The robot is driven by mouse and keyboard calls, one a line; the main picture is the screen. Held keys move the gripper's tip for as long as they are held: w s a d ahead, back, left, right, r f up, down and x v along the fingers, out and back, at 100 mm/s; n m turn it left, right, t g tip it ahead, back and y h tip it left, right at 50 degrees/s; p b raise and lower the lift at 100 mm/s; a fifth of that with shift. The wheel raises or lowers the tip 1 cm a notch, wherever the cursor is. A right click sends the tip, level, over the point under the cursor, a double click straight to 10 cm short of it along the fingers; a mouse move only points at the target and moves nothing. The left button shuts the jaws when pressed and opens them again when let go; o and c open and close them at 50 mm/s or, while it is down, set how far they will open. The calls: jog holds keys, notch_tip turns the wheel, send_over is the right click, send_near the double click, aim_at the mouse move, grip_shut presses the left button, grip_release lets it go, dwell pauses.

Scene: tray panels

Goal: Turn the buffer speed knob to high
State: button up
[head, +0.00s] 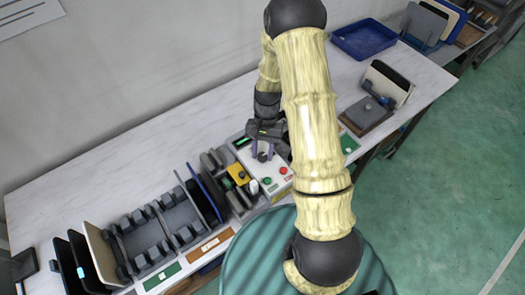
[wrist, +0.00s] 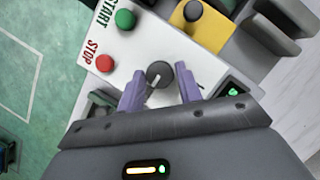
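The speed knob (wrist: 159,74) is a round dark grey dial with a pale pointer line on the white control panel (wrist: 120,85). In the wrist view the pointer slants toward the lower left. No scale marks around the knob are legible. My gripper (wrist: 160,68) is open, with one purple finger on each side of the knob and its tips beside it. Contact with the knob is not clear. In the head view my gripper (head: 263,151) is over the panel (head: 262,172), with the knob (head: 262,157) between its fingers.
A green START button (wrist: 125,19) and red STOP button (wrist: 104,63) sit on the panel. A yellow block with a black knob (wrist: 193,11) is beside it. Racks with upright boards (head: 160,235) stand left; a blue tray (head: 364,40) is at the back.

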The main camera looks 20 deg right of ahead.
jog(key=shift+o, duration=1.3)
jog(key=b+v, duration=0.2)
jog(key=v, duration=1.5)
jog(key=shift+w+b, duration=0.2)
jog(key=shift+b, duration=0.1)
jog(key=shift+s+r, duration=0.1)
jog(key=shift+r, duration=0.05)
jog(key=s+a+n+t+h, duration=0.2)
jog(key=s+n+t, duration=0.3)
jog(key=s, duration=0.9)
jog(key=shift+s+a+r+n+t, duration=0.15)
jog(key=shift+a+r+n+t, duration=0.25)
jog(key=shift+t, duration=0.3)
jog(key=shift+a, duration=0.1)
